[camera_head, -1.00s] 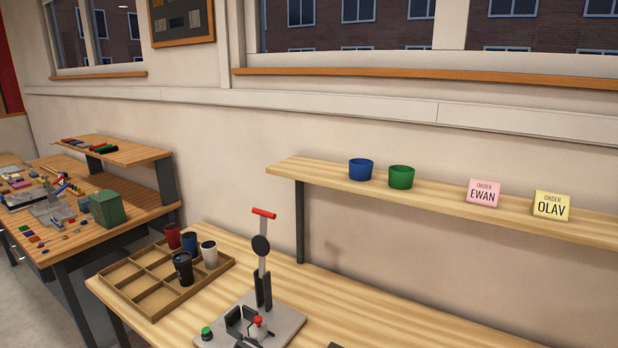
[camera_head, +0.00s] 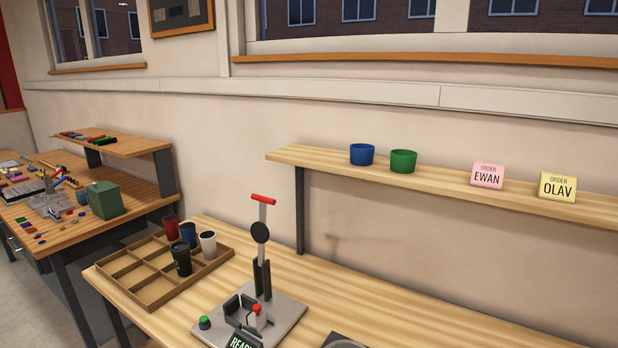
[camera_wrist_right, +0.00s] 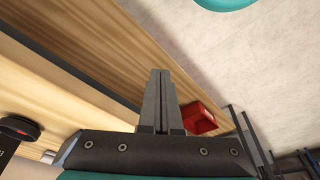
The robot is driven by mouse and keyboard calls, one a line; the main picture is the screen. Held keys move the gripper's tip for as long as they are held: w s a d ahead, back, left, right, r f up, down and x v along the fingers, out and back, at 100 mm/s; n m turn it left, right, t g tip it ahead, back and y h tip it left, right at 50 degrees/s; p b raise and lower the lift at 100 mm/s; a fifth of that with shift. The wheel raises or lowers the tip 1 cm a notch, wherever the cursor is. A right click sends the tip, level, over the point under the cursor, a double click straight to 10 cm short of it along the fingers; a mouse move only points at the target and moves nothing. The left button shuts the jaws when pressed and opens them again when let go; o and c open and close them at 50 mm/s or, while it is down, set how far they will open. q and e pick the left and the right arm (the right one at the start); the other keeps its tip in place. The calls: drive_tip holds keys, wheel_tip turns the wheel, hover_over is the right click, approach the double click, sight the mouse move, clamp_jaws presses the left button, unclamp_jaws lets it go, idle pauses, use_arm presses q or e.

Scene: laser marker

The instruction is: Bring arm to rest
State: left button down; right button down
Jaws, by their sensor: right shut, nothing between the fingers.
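My right gripper (camera_wrist_right: 161,100) shows in the right wrist view with its two grey fingers together and nothing between them. It is near the edge of a wooden table (camera_wrist_right: 85,55), with pale floor beyond. A small red box-like thing (camera_wrist_right: 199,118) is partly hidden behind the fingers. Neither arm shows in the head view, and my left gripper is in no view.
A press with a red handle (camera_head: 263,199) stands on the wooden table. A shelf (camera_head: 430,185) carries a blue cup (camera_head: 362,154), a green cup (camera_head: 403,161) and two order cards (camera_head: 487,176). The table right of the press is mostly clear.

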drive_tip(key=s+d+f+b, duration=0.1)
drive_tip(key=s+f+b, duration=0.1)
drive_tip(key=s+f, duration=0.3)
drive_tip(key=s+d+f+g+b, duration=0.1)
drive_tip(key=s+f, duration=0.5)
drive_tip(key=f, duration=0.6)
drive_tip(key=s+d+f+b, duration=0.1)
drive_tip(key=s+f+b, duration=0.3)
drive_tip(key=f, duration=0.5)
drive_tip(key=shift+s+g, duration=0.3)
drive_tip(key=shift+s, duration=0.8)
